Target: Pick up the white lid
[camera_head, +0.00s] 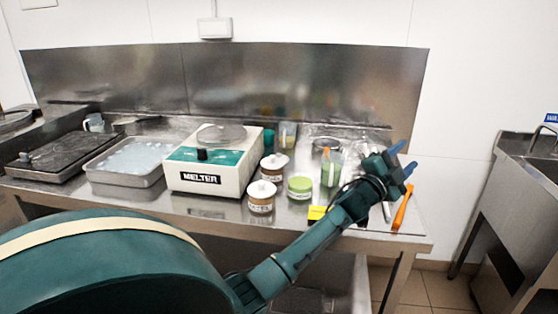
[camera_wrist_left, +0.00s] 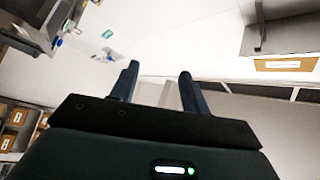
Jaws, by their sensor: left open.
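Two small jars with brown sides and white lids stand on the steel counter. One white lid (camera_head: 262,188) tops the front jar, near the counter's front edge. Another white lid (camera_head: 274,161) tops the jar just behind it. I cannot tell which one is meant. My left gripper (camera_head: 403,158) is open and empty, raised over the right end of the counter, well right of both jars. The left wrist view shows its two fingers (camera_wrist_left: 158,72) apart with nothing between them, pointing at walls and ceiling. My right gripper is out of view.
A white melter (camera_head: 212,170) stands left of the jars, with a metal tray (camera_head: 128,181) beyond it. A green-lidded jar (camera_head: 300,186) sits right of them. An orange-handled tool (camera_head: 402,208) lies at the right end. A sink (camera_head: 525,150) stands far right.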

